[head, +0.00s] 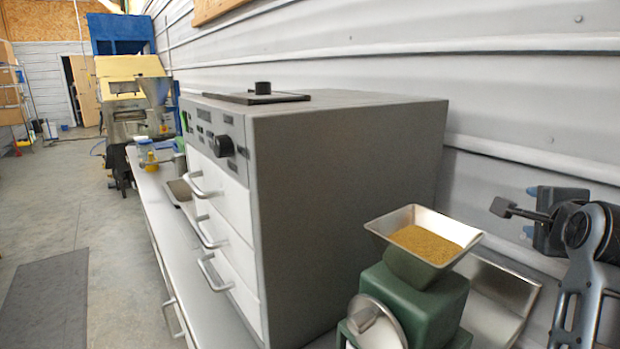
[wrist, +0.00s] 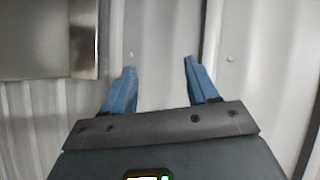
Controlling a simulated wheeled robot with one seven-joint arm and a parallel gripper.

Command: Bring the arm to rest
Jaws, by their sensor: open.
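My arm (head: 590,270) is folded at the right edge of the head view, beside the corrugated wall. My gripper (head: 530,211) is raised there, to the right of the grain hopper and apart from it. In the wrist view my gripper (wrist: 160,75) has its two blue fingers spread with nothing between them. Behind the fingers is only pale ribbed wall (wrist: 160,30).
A green mill (head: 425,300) bears a metal hopper (head: 400,217) full of golden grain (head: 427,243). A metal tray (head: 510,290) lies behind it. A large grey drawer cabinet (head: 340,190) stands left on the bench. A grey metal panel (wrist: 45,40) fills the wrist view's upper left.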

